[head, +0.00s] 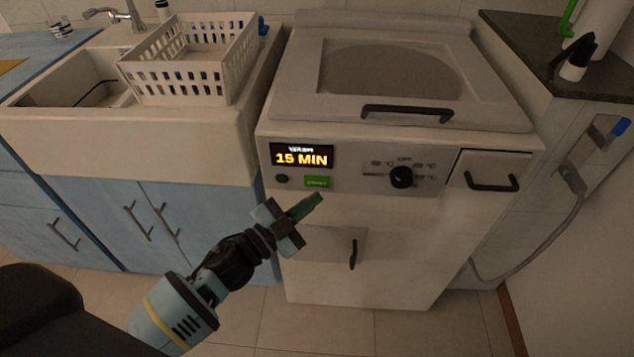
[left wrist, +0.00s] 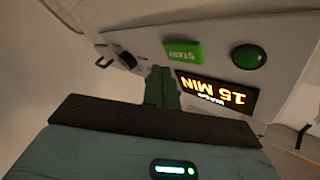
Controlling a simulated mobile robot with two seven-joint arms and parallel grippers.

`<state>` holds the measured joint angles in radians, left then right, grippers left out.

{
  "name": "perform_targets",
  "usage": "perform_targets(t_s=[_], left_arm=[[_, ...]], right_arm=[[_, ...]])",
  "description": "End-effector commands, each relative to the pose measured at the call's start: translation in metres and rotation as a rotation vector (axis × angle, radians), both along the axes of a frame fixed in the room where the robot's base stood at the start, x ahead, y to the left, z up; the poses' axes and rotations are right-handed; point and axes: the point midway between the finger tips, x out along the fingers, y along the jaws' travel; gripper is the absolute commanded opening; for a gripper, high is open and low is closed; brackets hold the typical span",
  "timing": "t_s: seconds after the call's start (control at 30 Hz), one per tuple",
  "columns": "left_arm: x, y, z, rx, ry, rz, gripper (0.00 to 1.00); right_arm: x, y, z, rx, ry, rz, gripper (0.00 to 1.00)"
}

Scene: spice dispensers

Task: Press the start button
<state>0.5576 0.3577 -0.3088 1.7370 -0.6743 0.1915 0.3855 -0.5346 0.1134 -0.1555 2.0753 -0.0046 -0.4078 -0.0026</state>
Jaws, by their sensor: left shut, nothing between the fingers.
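The start button (head: 317,182) is a green rectangle on the white washer's front panel, below the lit display (head: 302,157) reading 15 MIN. In the left wrist view the button (left wrist: 183,51) reads START, upside down, with the display (left wrist: 216,92) below it. My left gripper (head: 309,203) is shut and empty, its green fingertips just below the button in the head view. I cannot tell the remaining depth gap. My right gripper is not in view.
A round green light (head: 282,178) sits left of the button, and a black knob (head: 401,177) to its right. The washer (head: 365,255) has a handled lid on top. A sink (head: 75,80) with a white basket (head: 190,75) stands to the left. A grey hose (head: 540,243) hangs at right.

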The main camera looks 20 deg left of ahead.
Motion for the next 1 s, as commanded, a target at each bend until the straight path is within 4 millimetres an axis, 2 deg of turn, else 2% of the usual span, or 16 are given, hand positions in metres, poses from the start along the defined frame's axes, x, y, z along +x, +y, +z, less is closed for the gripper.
perform_targets(t_s=[0.23,1.0], left_arm=[[0.0107,0.0032,0.0000,0.001,0.000,0.000,0.00],[0.0111,0.0034,0.0002,0.001,0.000,0.000,0.00]], right_arm=[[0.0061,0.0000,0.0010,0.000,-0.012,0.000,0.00],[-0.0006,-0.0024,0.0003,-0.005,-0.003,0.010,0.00]])
